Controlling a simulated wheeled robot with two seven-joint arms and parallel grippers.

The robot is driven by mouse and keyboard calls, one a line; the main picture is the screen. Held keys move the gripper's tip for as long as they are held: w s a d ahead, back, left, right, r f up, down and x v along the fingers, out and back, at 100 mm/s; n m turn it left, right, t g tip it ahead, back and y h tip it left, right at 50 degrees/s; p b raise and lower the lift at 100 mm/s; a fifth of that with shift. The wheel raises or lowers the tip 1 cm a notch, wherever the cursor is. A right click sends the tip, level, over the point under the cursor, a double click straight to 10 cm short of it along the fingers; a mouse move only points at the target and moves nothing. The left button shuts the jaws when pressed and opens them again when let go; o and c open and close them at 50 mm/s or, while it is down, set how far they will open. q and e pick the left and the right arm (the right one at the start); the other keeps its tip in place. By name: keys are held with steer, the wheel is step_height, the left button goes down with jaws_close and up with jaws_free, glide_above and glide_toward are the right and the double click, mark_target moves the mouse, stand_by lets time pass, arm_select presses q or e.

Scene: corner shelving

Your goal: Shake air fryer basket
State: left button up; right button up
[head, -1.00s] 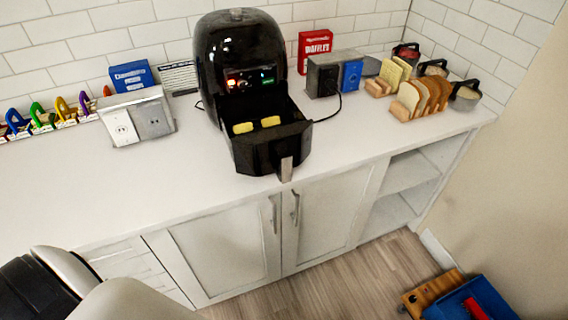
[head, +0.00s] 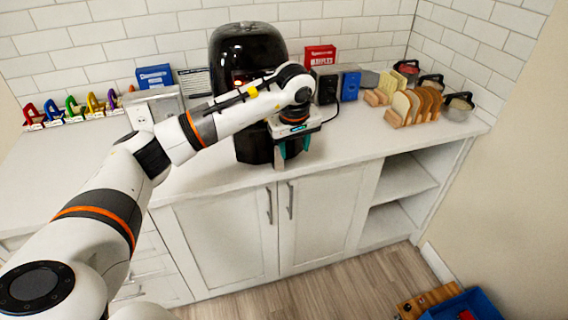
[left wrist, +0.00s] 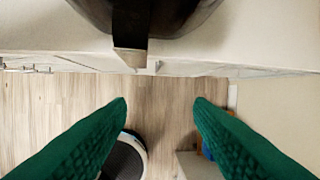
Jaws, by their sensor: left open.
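The black air fryer (head: 245,42) stands on the white counter against the tiled wall. My left gripper (head: 292,152) is at the basket's front, pointing down, with green fingers apart. In the left wrist view the fingers (left wrist: 161,100) are open and empty. The basket handle (left wrist: 131,28), dark with a pale metallic end, lies ahead of the fingertips, slightly left of the middle of the gap. My right gripper is not in view.
A grey outlet box (head: 325,88) and bread slices in a wooden rack (head: 412,105) stand to the right. A red waffle box (head: 320,56) is behind. Closed cabinet doors (head: 225,235) lie below. A blue bin (head: 480,304) is on the floor.

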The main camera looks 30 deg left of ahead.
arm_select(q)
step_height(320, 180, up, 4)
steer(key=s+a+y, duration=0.1)
steer(key=a+y, duration=0.1)
steer(key=a, duration=0.1)
steer(key=p, duration=0.2)
glide_above(278, 164)
steer(key=d, duration=0.1)
step_height(278, 164, down, 5)
steer(key=shift+m, duration=0.3)
steer(key=x, duration=0.3)
steer(key=p+x, duration=0.1)
steer(key=x, duration=0.1)
steer(key=shift+s+d+f, duration=0.15)
steer(key=shift+s+f, duration=0.05)
steer(key=shift+s, duration=0.15)
steer(key=shift+w+a+f, duration=0.2)
steer(key=shift+f, duration=0.45)
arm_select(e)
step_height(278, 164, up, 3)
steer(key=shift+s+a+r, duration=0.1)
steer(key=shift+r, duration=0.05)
arm_select(q)
jaws_close()
